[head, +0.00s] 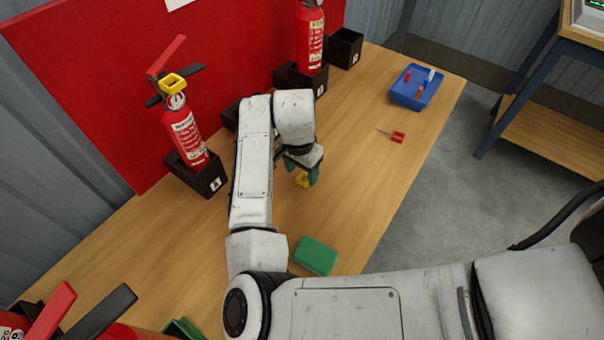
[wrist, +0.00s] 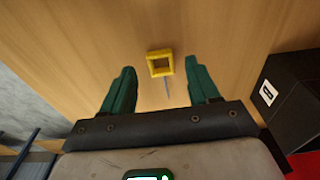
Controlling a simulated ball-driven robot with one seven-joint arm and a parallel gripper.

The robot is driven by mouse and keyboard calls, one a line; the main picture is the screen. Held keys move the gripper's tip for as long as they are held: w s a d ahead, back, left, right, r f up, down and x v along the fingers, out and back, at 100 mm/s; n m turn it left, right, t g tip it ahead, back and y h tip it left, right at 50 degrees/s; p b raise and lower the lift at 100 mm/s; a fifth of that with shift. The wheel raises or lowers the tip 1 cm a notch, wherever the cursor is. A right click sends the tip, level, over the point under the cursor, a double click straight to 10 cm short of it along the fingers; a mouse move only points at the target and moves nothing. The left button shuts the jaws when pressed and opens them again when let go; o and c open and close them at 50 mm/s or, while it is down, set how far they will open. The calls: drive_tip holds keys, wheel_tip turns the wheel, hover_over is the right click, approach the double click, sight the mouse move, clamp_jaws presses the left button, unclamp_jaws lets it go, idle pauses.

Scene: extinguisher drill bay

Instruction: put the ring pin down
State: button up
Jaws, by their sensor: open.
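The ring pin, a yellow square ring with a thin metal pin, lies on the wooden bench; it shows in the wrist view (wrist: 160,64) between and slightly beyond my fingertips. In the head view the yellow ring (head: 302,180) is partly hidden by my gripper (head: 302,172). My gripper has green fingers, spread apart in the wrist view (wrist: 158,80), and neither finger appears to touch the ring. Another yellow ring (head: 173,84) sits on the head of the red extinguisher (head: 187,137) in the holder at the left.
Black holders line the red back panel (head: 215,60); one black holder (wrist: 302,100) is close at the right in the wrist view. A second extinguisher (head: 310,40) stands farther back. A green block (head: 315,256), red-handled tool (head: 397,137) and blue tray (head: 414,88) are on the bench.

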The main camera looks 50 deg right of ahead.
wheel_tip(320, 180, up, 10)
drive_tip(key=shift+a+f, duration=0.25)
drive_tip(key=shift+a, duration=0.15)
drive_tip(key=shift+s, duration=0.1)
idle(0.4)
